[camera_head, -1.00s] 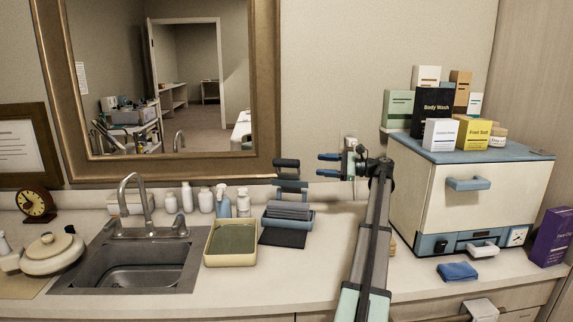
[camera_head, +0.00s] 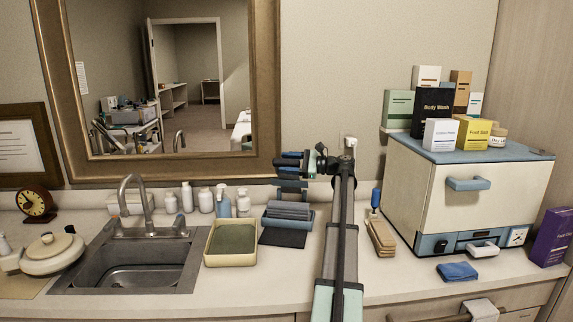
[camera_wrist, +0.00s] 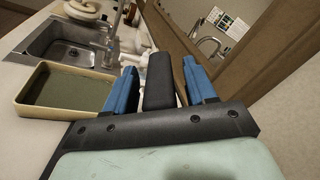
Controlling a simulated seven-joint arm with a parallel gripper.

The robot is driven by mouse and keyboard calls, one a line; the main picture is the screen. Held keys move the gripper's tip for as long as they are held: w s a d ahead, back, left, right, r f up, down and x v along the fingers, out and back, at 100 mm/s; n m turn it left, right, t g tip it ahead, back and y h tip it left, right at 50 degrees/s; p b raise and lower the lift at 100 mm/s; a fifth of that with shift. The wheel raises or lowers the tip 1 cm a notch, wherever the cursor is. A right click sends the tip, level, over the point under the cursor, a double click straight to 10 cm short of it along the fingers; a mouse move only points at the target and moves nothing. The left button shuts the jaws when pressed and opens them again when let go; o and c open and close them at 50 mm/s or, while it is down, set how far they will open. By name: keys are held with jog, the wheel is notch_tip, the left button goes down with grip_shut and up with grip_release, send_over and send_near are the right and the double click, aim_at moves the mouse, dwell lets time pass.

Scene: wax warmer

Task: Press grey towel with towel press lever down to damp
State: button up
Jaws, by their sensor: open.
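The towel press (camera_head: 290,225) stands on the counter right of the sink, with a blue tray-like body. The grey towel (camera_head: 288,209) lies folded or rolled in it. Its lever rises behind, with a blue upper part (camera_head: 290,185) upright near the wall. My gripper (camera_head: 284,160) is at the height of the lever's top and hides most of it in the head view. In the wrist view, the dark lever handle (camera_wrist: 158,82) lies between my open blue fingers (camera_wrist: 160,66), with gaps visible on both sides. The towel is hidden in the wrist view.
A cream tray (camera_head: 208,248) sits left of the press, beside the sink (camera_head: 130,275). Bottles (camera_head: 205,200) stand behind. The mirror frame (camera_head: 170,170) is close behind my gripper. The white cabinet (camera_head: 420,200) and tan folded item (camera_head: 380,237) stand right.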

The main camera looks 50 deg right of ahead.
jog(key=shift+w+a, duration=0.15)
jog(key=shift+w, duration=0.15)
grip_shut()
dwell(0.5)
